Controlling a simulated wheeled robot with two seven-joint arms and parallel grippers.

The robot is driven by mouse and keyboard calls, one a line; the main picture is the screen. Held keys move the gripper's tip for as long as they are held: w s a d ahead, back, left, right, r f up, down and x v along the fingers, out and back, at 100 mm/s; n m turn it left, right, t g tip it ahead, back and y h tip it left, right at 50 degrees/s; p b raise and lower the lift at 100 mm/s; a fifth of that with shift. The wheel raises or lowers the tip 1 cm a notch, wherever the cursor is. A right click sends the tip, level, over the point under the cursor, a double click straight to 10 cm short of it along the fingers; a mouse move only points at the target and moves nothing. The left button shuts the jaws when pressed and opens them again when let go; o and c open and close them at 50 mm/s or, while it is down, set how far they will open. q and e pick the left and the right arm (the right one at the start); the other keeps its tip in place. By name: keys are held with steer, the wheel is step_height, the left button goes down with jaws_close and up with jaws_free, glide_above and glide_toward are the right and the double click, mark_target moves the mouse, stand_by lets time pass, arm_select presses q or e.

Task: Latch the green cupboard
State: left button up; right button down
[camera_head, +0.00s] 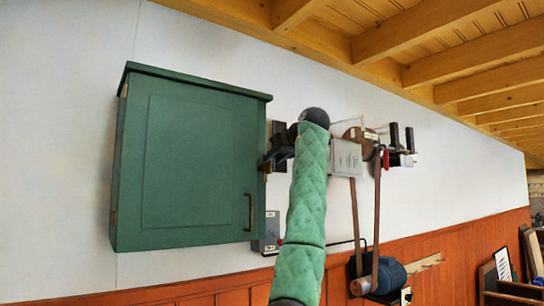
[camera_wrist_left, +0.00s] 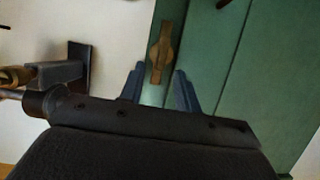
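The green cupboard (camera_head: 195,165) hangs on the white wall at the left of the head view, its door flush with the frame as far as I can see. A brass handle (camera_head: 249,212) is low on the door's right side. A small brass latch (camera_wrist_left: 160,52) sits on a green strip at the cupboard's edge in the left wrist view. My left gripper (camera_wrist_left: 160,84) is open, its two dark fingers on either side of the latch's near end. I cannot tell whether they touch it. In the head view the gripper (camera_head: 272,158) is at the cupboard's right edge, largely hiding the latch. My right gripper is not in view.
A grey box (camera_head: 347,158), a wooden wheel with belts, and dark brackets are on the wall right of my left arm. A motor (camera_head: 385,275) is below them. A small grey switch box (camera_head: 266,232) is beside the cupboard's lower right corner. Wooden beams run overhead.

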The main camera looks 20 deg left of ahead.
mark_target(266, 168)
arm_select(q)
steer(key=p+x, duration=0.1)
steer(key=x, duration=0.1)
steer(key=shift+w+a+f, duration=0.1)
steer(key=shift+w+f, duration=0.05)
steer(key=shift+w, duration=0.1)
steer(key=shift+s, duration=0.1)
jaws_close()
